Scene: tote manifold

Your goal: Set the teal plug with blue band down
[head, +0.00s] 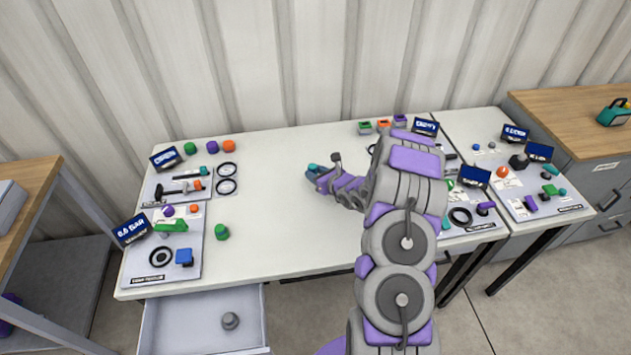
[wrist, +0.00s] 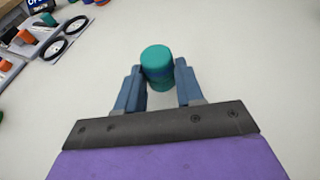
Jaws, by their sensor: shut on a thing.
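The teal plug with blue band (wrist: 157,62) is between the blue fingers of my gripper (wrist: 159,85) in the wrist view, with its round teal top toward the camera. The fingers are shut on its sides. In the head view my gripper (head: 318,172) is over the middle of the white table (head: 285,220), and a small teal part of the plug (head: 312,168) shows at its tip. I cannot tell whether the plug's underside touches the table.
Left of my gripper are grey boards (head: 140,262) with fittings and signs, and a loose green plug (head: 222,232). Green, purple and orange plugs (head: 212,147) stand at the back left. More boards lie right. An open drawer (head: 195,325) holds a grey knob. The table's middle is clear.

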